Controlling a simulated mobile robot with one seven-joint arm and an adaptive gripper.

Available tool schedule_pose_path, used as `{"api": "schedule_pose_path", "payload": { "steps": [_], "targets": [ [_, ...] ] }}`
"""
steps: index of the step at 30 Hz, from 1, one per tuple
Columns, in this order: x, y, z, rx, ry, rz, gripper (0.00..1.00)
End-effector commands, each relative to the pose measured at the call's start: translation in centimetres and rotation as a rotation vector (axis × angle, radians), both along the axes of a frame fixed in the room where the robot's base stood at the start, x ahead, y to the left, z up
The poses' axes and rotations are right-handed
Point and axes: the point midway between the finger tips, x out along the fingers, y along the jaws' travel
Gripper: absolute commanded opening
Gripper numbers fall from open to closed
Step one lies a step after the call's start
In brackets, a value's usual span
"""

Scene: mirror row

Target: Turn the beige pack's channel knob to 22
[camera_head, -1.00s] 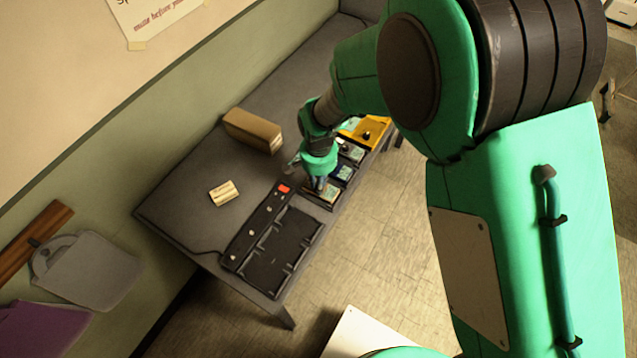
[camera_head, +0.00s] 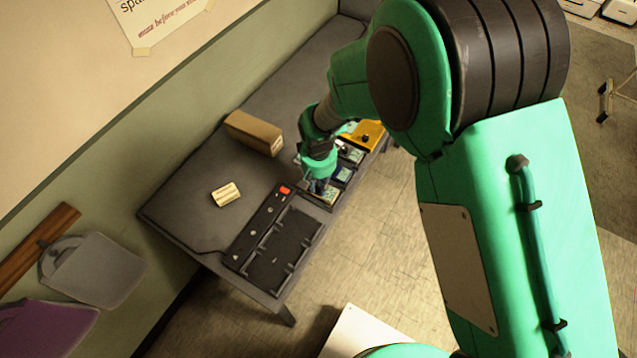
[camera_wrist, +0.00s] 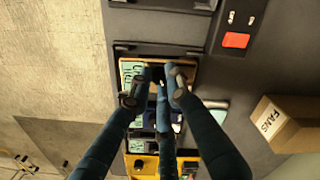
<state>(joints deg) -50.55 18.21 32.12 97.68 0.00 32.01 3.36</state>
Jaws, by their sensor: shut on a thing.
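The beige pack (camera_wrist: 124,68) lies in a slot of the dark charging rack, with a pale green label or display at its left in the wrist view. My gripper (camera_wrist: 158,85) is over this pack, its fingers closed around the dark channel knob (camera_wrist: 158,73). The fingers cover most of the knob, and I cannot read its number. In the head view my gripper (camera_head: 322,184) points down at the rack, and it hides most of the beige pack (camera_head: 330,196).
Other packs sit beside it in the row, with a yellow one (camera_head: 367,133) at the far end. The rack (camera_head: 270,262) has empty bays and a red switch (camera_wrist: 235,40). A cardboard box (camera_head: 254,133) marked FANS and a small cream block (camera_head: 226,194) stand on the table.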

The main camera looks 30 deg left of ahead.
Motion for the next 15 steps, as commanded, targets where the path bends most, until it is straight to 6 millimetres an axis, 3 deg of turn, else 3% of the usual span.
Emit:
{"api": "schedule_pose_path", "payload": {
  "steps": [15],
  "targets": [
    [0.01, 0.01, 0.05, 0.0, 0.0, 0.279, 0.0]
  ]
}}
